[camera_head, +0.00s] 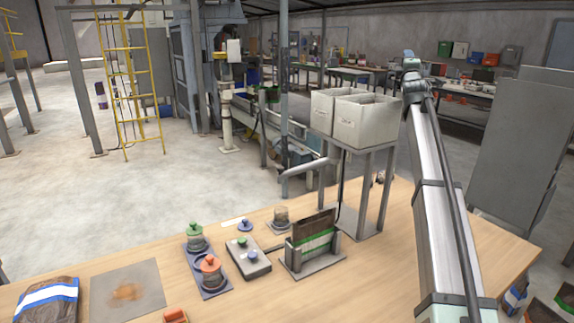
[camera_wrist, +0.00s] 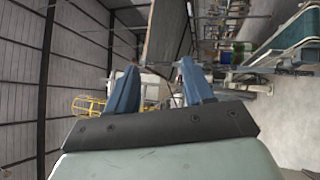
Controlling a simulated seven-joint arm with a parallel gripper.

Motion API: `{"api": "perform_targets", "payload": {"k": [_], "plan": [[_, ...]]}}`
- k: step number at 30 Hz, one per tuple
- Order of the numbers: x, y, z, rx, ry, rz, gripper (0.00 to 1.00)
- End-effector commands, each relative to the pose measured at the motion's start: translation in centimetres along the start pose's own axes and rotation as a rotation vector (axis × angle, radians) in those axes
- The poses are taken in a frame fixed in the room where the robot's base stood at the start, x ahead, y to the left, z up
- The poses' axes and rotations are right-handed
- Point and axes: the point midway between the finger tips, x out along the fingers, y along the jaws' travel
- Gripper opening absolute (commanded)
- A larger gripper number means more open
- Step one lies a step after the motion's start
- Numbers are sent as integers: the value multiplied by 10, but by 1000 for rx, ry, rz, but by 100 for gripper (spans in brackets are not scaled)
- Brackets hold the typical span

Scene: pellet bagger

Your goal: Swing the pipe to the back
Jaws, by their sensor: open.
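The pipe (camera_head: 309,166) is a short grey horizontal tube in the head view. It runs from a tall upright post (camera_head: 284,110) to the right, ending by the stand with the white bins. My gripper (camera_head: 409,57) is raised high at the right, up and right of the pipe and well apart from it. In the wrist view my gripper (camera_wrist: 157,88) shows two blue fingers spread apart with nothing held between them. A grey beam (camera_wrist: 165,35) shows beyond the fingers there; I cannot tell whether it is part of the pipe's post.
Two white bins (camera_head: 362,118) stand on a grey stand (camera_head: 361,155) right of the pipe. On the wooden table (camera_head: 375,275) are a bag in a holder (camera_head: 314,240), a button box (camera_head: 248,258) and lidded jars (camera_head: 196,240). A yellow ladder (camera_head: 127,85) stands at the back left.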

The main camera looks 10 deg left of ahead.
Motion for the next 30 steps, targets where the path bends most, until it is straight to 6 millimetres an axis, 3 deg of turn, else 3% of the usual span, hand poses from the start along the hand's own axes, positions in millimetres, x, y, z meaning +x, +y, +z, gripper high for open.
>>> {"api": "perform_targets", "payload": {"k": [1,6,9,15,20,26,30], "plan": [[2,30,-31,29,33,41,52],[-5,108,-112,131,122,141,52],[-11,138,-150,187,164,167,52],[-20,168,-217,293,243,142,52],[-27,159,-278,378,328,27,52],[-44,111,-348,452,447,-203,52],[-67,66,-389,484,523,-399,52]]}}
